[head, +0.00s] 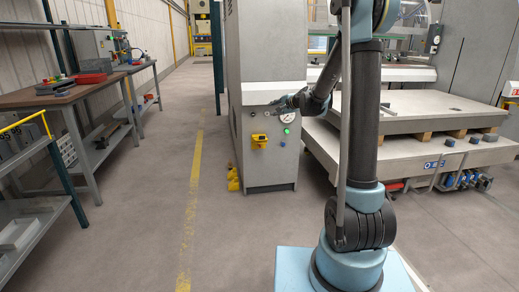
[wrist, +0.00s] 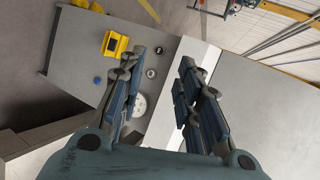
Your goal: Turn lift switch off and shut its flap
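A yellow switch housing (head: 259,139) with a dark part sits on the front of the grey cabinet (head: 270,170), and I take it to be the lift switch with its flap. It also shows at the upper left of the wrist view (wrist: 114,43). The knob and flap positions are too small to tell. My gripper (head: 277,103) is in front of the cabinet, above and slightly right of the yellow housing, apart from it. In the wrist view my gripper (wrist: 165,63) has its two fingers spread wide with nothing between them, and the housing lies left of the left finger.
A round white dial (wrist: 139,105), a blue button (wrist: 97,80) and small round controls (wrist: 150,73) share the panel. Yellow objects (head: 233,178) stand at the cabinet's foot. The sheet stack (head: 410,108) is at right, workbenches (head: 90,90) at left. The aisle floor between is clear.

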